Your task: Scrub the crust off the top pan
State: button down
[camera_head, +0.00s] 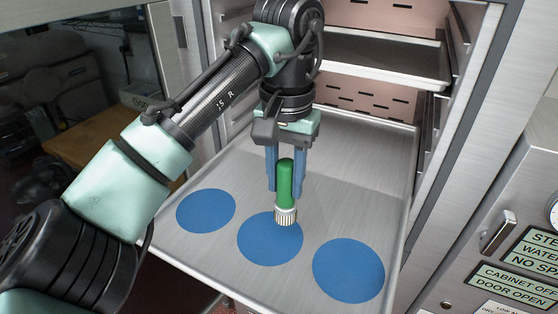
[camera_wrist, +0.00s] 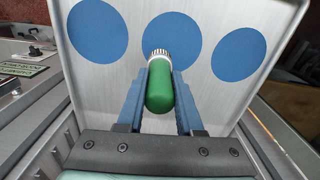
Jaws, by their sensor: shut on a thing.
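My gripper (camera_head: 271,182) is shut on a green-handled brush (camera_head: 285,180) with pale bristles at its lower end. The brush is upright, bristles down, over the middle blue round patch (camera_head: 262,245) on the pan; I cannot tell for sure whether the bristles touch it. The metal pan (camera_head: 345,200) juts out of the cabinet and carries two more blue round patches, one at left (camera_head: 205,211) and one at right (camera_head: 348,270). In the wrist view the brush (camera_wrist: 160,92) sits between the blue fingers, its bristles overlapping the middle patch (camera_wrist: 180,62).
The steel cabinet is open, with another pan (camera_head: 385,62) on a rack above and behind my gripper. Its side frame (camera_head: 455,170) rises close to the pan's right edge. A panel with a handle (camera_head: 498,232) and green labels (camera_head: 515,282) is at right.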

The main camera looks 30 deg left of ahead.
aim_at(284, 162)
jog(key=shift+a+r, duration=0.2)
jog(key=shift+r, duration=0.65)
jog(key=shift+d+r, duration=0.1)
jog(key=shift+r, duration=0.65)
